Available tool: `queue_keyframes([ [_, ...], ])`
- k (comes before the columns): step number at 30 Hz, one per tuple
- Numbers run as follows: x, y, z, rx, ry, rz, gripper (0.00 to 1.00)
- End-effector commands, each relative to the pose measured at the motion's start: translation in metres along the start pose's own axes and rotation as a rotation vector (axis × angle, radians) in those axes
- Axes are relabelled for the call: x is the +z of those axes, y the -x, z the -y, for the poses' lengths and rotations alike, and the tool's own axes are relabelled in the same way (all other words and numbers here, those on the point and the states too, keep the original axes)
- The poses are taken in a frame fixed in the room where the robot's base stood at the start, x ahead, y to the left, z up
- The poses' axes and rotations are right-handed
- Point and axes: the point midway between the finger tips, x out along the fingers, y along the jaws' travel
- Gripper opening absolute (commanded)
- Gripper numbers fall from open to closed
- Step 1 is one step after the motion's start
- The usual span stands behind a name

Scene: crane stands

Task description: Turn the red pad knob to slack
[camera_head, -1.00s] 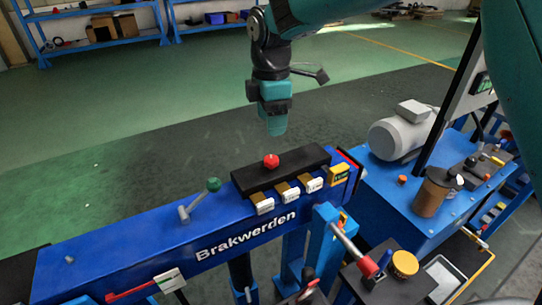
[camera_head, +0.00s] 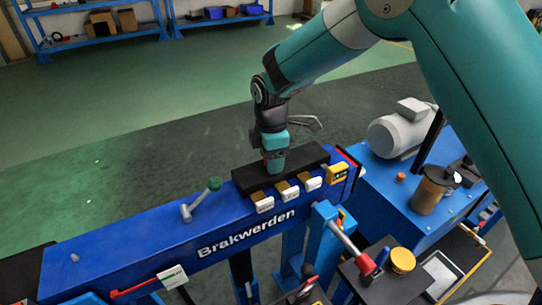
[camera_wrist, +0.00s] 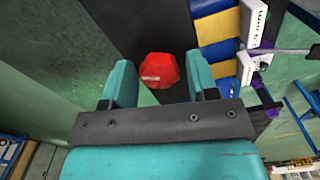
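The red pad knob (camera_wrist: 160,70) shows in the wrist view as a red, many-sided knob with a small pale mark. It sits on a black pad (camera_head: 305,158) on top of the blue beam (camera_head: 140,231) lettered "Brakwerden". My gripper (camera_wrist: 160,85) is open, with one teal finger on each side of the knob; I see gaps between the fingers and the knob. In the head view my gripper (camera_head: 274,168) reaches down to the black pad and hides the knob.
A lever with a green ball (camera_head: 214,184) stands on the beam left of the pad. A grey motor (camera_head: 398,135) stands to the right.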

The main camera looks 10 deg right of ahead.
Motion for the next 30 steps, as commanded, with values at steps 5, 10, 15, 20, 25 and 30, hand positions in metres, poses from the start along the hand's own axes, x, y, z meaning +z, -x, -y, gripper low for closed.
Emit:
queue_keyframes([
  [5,-0.0001,0.0003,0.0,0.0,0.0,0.0,0.13],
  [10,-0.0001,0.0006,-0.0001,0.0,-0.026,0.0,0.13],
  [15,-0.0002,0.0007,-0.0004,0.0,-0.101,0.0,0.13],
  [20,-0.0003,0.0007,-0.0005,0.0,-0.1,0.0,0.13],
  [25,-0.0003,0.0007,-0.0005,0.0,-0.099,0.0,0.63],
  [30,-0.0003,0.0006,-0.0005,0.0,-0.099,0.0,0.63],
])
